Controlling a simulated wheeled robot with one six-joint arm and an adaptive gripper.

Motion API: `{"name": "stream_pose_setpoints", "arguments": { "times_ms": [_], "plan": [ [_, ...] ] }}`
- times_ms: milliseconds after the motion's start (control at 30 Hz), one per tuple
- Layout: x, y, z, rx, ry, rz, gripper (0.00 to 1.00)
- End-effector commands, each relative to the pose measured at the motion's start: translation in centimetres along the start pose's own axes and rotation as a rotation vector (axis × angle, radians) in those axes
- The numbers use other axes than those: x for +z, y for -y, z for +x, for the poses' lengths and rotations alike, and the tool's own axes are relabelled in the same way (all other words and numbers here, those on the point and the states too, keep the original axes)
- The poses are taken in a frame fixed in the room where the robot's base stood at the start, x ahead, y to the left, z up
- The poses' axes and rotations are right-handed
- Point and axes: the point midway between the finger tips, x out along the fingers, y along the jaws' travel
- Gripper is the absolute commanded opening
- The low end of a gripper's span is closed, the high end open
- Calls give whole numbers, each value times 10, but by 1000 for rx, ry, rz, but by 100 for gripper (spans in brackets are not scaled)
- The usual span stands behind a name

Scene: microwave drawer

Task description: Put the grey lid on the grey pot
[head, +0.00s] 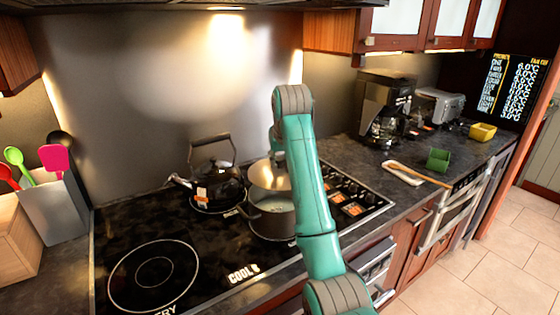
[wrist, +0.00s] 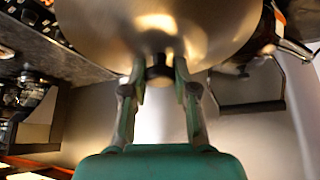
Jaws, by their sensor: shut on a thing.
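The grey pot (head: 270,222) stands on the cooktop, partly hidden by my arm. Its open top shows below the grey lid (head: 266,175). The lid is held above the pot, apart from its rim at the visible side, and looks somewhat tilted. In the wrist view the lid (wrist: 160,30) fills the upper middle. My gripper (wrist: 158,73) is shut on the lid's dark knob (wrist: 158,68), one finger on each side. In the head view my arm hides most of the gripper and the lid's right part.
A black kettle (head: 216,186) stands close to the left of the pot on the cooktop (head: 130,235). A utensil holder (head: 52,205) is at far left. A coffee maker (head: 385,108), a green item (head: 438,159) and a white spoon rest (head: 403,174) are on the right counter.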

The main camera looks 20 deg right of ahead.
Motion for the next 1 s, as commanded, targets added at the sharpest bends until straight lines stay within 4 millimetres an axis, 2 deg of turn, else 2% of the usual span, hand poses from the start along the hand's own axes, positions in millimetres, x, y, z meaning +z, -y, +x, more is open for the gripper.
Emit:
{"name": "stream_pose_setpoints", "arguments": {
  "times_ms": [567,1000],
  "plan": [
    [1,0,2,0,0,1,0],
    [17,0,28,0,1,1,0]
  ]
}}
